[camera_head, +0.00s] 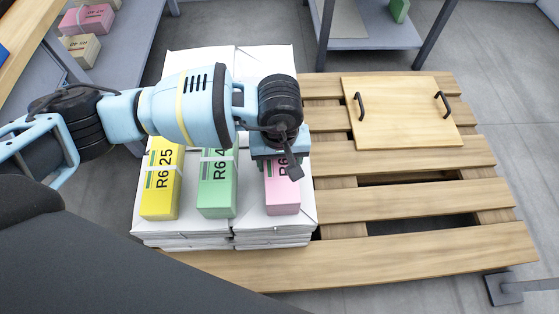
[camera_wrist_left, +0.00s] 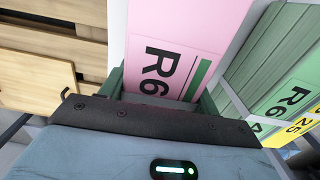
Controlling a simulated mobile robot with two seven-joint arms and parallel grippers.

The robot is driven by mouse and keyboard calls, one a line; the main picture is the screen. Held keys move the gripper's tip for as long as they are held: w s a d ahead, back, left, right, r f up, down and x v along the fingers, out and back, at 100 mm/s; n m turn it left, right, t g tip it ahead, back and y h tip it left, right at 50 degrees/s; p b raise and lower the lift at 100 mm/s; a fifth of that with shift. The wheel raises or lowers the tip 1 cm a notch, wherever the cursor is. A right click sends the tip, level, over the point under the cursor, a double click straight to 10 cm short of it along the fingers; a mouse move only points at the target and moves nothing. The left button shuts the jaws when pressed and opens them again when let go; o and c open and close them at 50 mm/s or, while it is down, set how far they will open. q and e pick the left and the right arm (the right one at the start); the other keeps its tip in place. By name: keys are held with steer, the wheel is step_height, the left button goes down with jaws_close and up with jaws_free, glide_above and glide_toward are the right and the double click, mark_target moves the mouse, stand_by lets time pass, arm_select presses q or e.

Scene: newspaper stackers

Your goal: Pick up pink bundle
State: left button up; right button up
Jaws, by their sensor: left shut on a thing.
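The pink bundle (camera_head: 282,196) sits at the right of a row of bundles on white newspaper stacks, marked R6. My left gripper (camera_head: 281,168) is over its far part and shut on it, hiding some of its top. In the left wrist view the pink bundle (camera_wrist_left: 178,45) lies between the fingers of my left gripper (camera_wrist_left: 160,98), which reach down both its sides. In the head view it appears still at the level of its neighbours; I cannot tell if it is raised. My right gripper is not in view.
A green bundle (camera_head: 217,190) stands close on the left, with a yellow bundle (camera_head: 160,190) beyond it. The white stacks (camera_head: 270,238) rest on a wooden pallet (camera_head: 420,242). A wooden board with two black handles (camera_head: 402,112) lies on the pallet's right. Shelves (camera_head: 375,30) stand behind.

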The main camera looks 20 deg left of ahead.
arm_select(q)
steer(key=shift+r, duration=0.1)
steer(key=shift+c, duration=0.8)
steer(key=shift+r, duration=0.1)
steer(key=shift+r, duration=0.3)
step_height(320, 180, up, 8)
steer(key=p, duration=0.3)
steer(key=shift+f, duration=0.15)
steer(key=shift+r+p, duration=0.35)
steer(key=shift+r, duration=0.4)
